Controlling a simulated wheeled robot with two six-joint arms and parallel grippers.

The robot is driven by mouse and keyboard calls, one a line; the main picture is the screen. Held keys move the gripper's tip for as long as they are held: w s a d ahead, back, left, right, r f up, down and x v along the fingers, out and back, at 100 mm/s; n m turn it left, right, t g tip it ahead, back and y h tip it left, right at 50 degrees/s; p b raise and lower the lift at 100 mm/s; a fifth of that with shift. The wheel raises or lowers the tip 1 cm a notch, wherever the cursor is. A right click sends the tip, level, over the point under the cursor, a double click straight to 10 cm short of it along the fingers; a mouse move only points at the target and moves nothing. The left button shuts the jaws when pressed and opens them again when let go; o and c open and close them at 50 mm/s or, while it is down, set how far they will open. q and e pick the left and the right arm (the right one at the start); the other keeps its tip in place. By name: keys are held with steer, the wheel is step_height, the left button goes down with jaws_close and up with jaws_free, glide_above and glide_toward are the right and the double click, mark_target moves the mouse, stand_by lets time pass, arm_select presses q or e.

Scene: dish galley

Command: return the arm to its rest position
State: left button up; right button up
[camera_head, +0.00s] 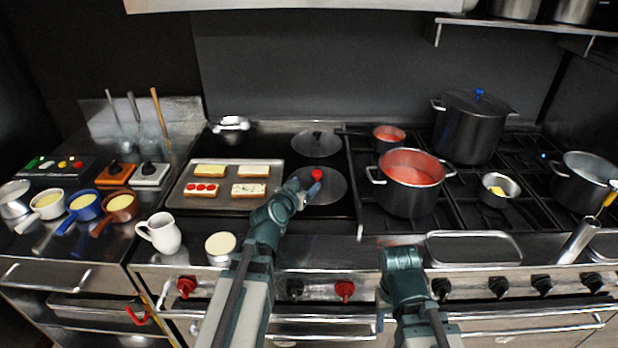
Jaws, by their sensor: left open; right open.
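My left arm reaches from the bottom edge up over the front of the stove. My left gripper (306,192) is open above the front round hotplate (328,196), just right of the baking tray (178,201). A small red round thing (317,174) shows right by its fingertips; I cannot tell whether they touch. My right arm (403,260) is folded low at the counter's front edge, left of an empty metal tray (473,261). Its gripper cannot be made out.
Topped bread slices lie on the baking tray. A white jug (160,233) and a pale-topped round container (220,246) stand left of my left arm. A pot of red soup (384,201) stands on the burners to the right, with a tall lidded pot (468,132) behind.

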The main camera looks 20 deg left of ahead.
arm_select(q)
steer(key=shift+s+r, duration=0.1)
steer(key=shift+s, duration=0.25)
steer(key=shift+r, duration=0.1)
